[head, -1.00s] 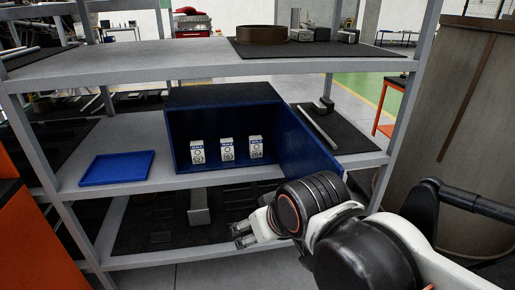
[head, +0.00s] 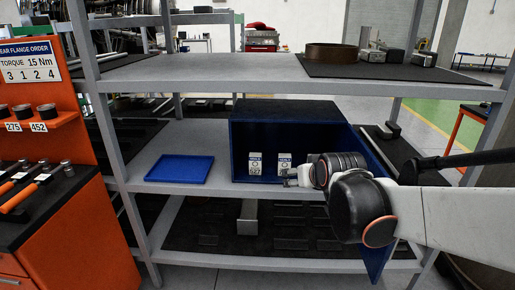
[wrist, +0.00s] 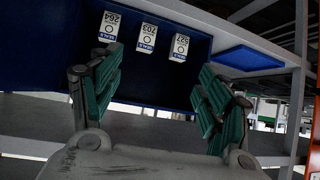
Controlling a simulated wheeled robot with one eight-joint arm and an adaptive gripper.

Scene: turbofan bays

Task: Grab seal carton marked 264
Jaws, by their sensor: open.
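Three small white seal cartons stand in a row inside an open blue bin (head: 290,111) on the middle shelf. In the wrist view, the carton marked 264 (wrist: 109,26) is at the left, the one reading 703 (wrist: 147,38) is in the middle, and the one marked 527 (wrist: 180,47) is at the right. In the head view, carton 527 (head: 255,163) and the middle carton (head: 284,161) show; my arm mostly hides carton 264. My gripper (head: 287,177) is open and empty before the bin's opening. Its green-padded fingers (wrist: 160,88) are apart from the cartons.
An empty blue tray (head: 180,169) lies left of the bin. The bin's door (head: 376,255) hangs open at the right, beside my arm. An orange tool cabinet (head: 75,235) stands at the left. The upper shelf (head: 200,72) is above the bin.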

